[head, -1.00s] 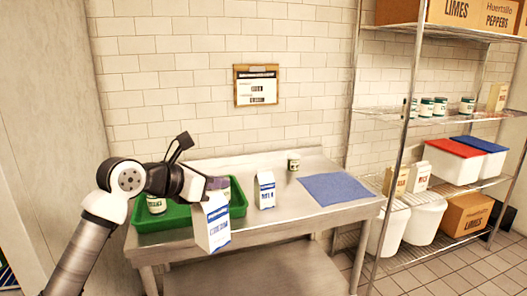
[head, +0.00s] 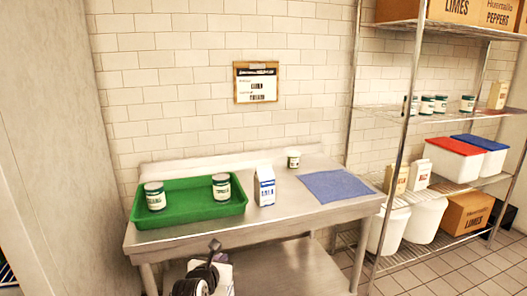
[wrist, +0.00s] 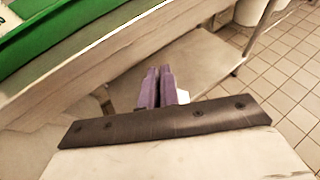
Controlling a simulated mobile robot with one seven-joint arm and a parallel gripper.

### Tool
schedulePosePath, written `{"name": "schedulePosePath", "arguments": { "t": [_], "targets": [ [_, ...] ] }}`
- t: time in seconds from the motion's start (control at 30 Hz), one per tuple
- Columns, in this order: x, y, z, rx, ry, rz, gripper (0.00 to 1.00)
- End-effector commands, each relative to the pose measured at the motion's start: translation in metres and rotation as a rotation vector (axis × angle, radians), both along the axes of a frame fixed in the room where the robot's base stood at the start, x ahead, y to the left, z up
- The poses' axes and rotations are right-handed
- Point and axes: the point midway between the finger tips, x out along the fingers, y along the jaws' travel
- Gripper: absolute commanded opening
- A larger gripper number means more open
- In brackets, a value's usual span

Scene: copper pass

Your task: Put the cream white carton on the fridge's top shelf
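A second white carton (head: 265,187) with blue print stands upright on the steel table. The fridge and its top shelf are not recognisable in these views.
The steel table (head: 290,215) holds a green tray (head: 190,229) with two jars, a small tub (head: 293,160) and a blue mat (head: 336,185). A wire rack (head: 395,118) with boxes, jars and bins stands at right. The tiled floor (wrist: 282,100) at right is clear.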

Motion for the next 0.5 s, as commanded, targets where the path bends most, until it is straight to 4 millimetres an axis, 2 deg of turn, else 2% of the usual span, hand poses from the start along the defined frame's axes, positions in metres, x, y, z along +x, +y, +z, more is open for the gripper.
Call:
{"name": "schedulePosePath", "arguments": {
  "t": [0.03, 0.1, 0.4, 0.5],
  "targets": [
    [-0.002, -0.006, -0.017, -0.007, 0.001, 0.015, 0.0],
    [-0.005, -0.01, -0.036, -0.005, 0.002, 0.036, 0.0],
    [-0.022, -0.03, -0.112, -0.004, 0.001, 0.111, 0.0],
    [-0.028, -0.036, -0.128, -0.002, -0.002, 0.126, 0.0]
  ]
}}
